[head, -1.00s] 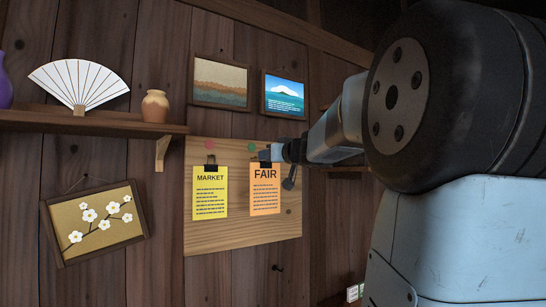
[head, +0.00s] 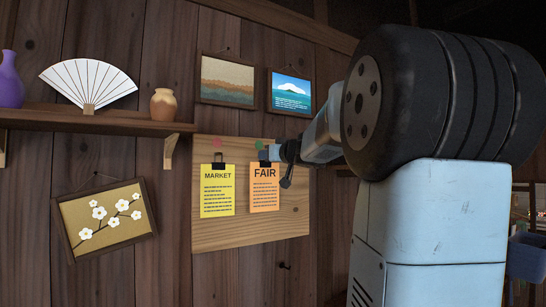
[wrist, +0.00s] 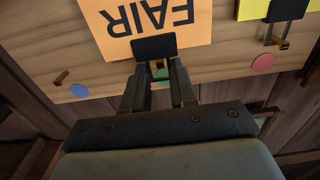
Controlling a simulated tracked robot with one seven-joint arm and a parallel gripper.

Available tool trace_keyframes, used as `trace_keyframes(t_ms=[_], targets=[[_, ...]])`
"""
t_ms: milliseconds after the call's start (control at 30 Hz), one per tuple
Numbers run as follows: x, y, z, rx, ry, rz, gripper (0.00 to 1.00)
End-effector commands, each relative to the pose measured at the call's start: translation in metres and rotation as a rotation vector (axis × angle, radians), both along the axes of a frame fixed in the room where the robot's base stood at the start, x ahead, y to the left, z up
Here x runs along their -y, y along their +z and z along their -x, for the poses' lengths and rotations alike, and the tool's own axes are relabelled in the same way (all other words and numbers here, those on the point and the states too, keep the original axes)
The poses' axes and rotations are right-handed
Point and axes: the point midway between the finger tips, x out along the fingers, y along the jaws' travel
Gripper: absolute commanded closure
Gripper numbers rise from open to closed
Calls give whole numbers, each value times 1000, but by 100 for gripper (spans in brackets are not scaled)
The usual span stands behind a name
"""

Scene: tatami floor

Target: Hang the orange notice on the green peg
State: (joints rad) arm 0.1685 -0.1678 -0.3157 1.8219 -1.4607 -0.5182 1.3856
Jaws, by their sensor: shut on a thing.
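The orange notice (head: 264,192), marked FAIR, hangs upright from a black clip (head: 264,159) in front of the wooden board (head: 250,235). My gripper (head: 274,154) is shut on the clip at the notice's top edge. In the wrist view, turned upside down, the gripper (wrist: 158,82) holds the clip (wrist: 154,47) above the orange notice (wrist: 145,20). The green marker (head: 258,144) shows just above the clip, and partly between the fingers in the wrist view (wrist: 161,74). The green peg itself is hidden, so I cannot tell whether the clip touches it.
A yellow MARKET notice (head: 217,192) hangs close to the left, below a pink marker (head: 217,143). The wrist view shows a blue marker (wrist: 78,90) beside a bare peg (wrist: 61,77). Two framed pictures hang above the board; a shelf (head: 95,121) is at left.

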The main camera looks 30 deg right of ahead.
Motion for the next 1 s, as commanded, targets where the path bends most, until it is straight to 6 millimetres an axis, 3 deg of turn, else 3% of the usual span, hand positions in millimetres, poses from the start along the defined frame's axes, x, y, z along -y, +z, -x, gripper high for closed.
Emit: trace_keyframes(t_ms=[500,1000], targets=[[-1,-4,-24,-1,0,0,100],[0,-6,-30,-1,-1,1,100]])
